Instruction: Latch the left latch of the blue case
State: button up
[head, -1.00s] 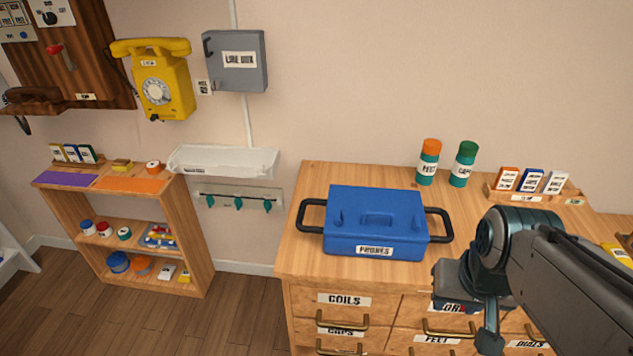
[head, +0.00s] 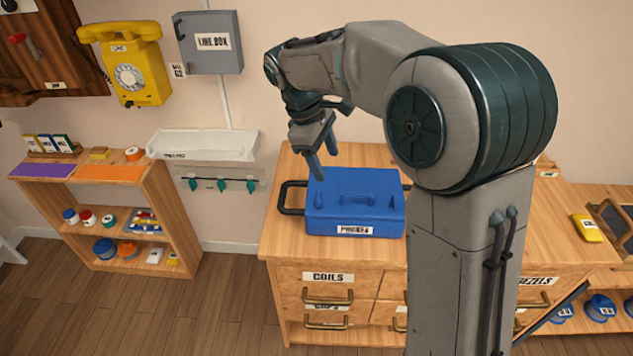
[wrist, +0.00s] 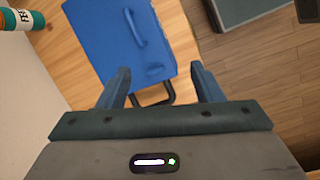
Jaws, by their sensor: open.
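The blue case (head: 355,222) lies on the wooden cabinet with its lid down and a label on its front. A small raised blue piece at the left of its lid, which looks like the left latch (head: 319,199), stands up from the top; whether it is fastened I cannot tell. My gripper (head: 325,167) is open and empty, pointing down above the case's left rear part. In the wrist view the case (wrist: 112,45) lies beyond the fingers, with its black side handle (wrist: 152,100) between them.
The lid's carry handle (head: 356,200) rises mid-case. A white wall tray (head: 205,147) and a hook rail (head: 220,183) are to the left. A teal bottle (wrist: 18,20) stands behind the case. The cabinet top (head: 283,238) is clear left of the case.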

aim_at(318, 197)
jog(key=w+a+f+n+h, duration=0.1)
jog(key=w+a+f+n, duration=0.1)
jog(key=w+a+n, duration=0.4)
jog(key=d+f, duration=0.1)
jog(key=f, duration=0.3)
jog(key=s+d+f+m+p, duration=0.1)
jog(key=f, duration=0.3)
jog(key=d+f+m, duration=0.1)
jog(key=d+f, duration=0.1)
jog(key=f, duration=0.3)
jog(key=shift+s+p, duration=0.25)
jog(key=shift+p, duration=0.1)
jog(key=c, duration=1)
